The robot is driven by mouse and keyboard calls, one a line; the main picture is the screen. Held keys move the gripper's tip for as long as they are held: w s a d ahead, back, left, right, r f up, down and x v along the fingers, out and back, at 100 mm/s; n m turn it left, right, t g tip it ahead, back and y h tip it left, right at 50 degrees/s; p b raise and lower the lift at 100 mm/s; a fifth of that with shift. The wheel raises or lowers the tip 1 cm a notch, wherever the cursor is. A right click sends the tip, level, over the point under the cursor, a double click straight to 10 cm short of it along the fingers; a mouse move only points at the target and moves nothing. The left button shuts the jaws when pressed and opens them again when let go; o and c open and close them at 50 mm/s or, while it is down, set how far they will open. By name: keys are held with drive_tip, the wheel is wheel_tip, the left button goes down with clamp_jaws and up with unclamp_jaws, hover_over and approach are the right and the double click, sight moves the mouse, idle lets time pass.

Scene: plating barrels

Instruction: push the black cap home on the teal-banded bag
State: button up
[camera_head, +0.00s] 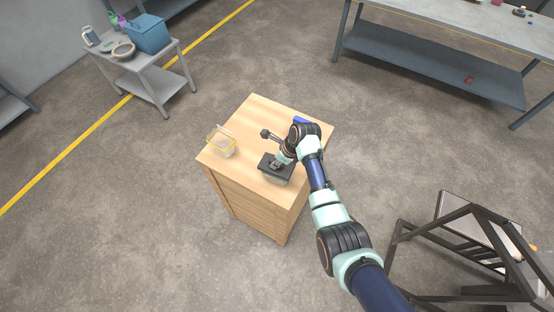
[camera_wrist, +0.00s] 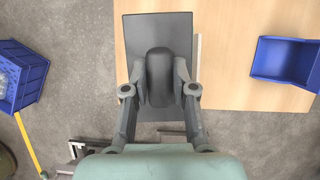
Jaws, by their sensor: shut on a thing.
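The black cap (camera_head: 268,161) is a flat, dark rectangular plate with a raised rounded grip on top. It also shows in the wrist view (camera_wrist: 140,30). My gripper (camera_head: 277,163) is shut on the raised grip, with one finger on each side of it in the wrist view (camera_wrist: 160,78). In the head view the cap looks roughly level above the wooden cabinet top. A small pale teal strip shows just under its front edge, perhaps the teal-banded bag (camera_head: 276,178). The cap hides most of what is below, so I cannot tell whether it is fully seated.
The wooden cabinet (camera_head: 252,108) carries a clear, yellow-rimmed container (camera_head: 221,146) at the left and a blue bin (camera_wrist: 285,60) at the back right. A grey cart (camera_head: 155,66) and a workbench (camera_head: 430,62) stand farther off. A dark metal frame (camera_head: 470,235) stands at right.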

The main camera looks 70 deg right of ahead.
drive_tip(key=shift+f+b, duration=0.35)
drive_tip(key=shift+f, duration=0.4)
idle(0.3)
drive_tip(key=o, duration=1)
drive_tip(key=v, duration=1.2)
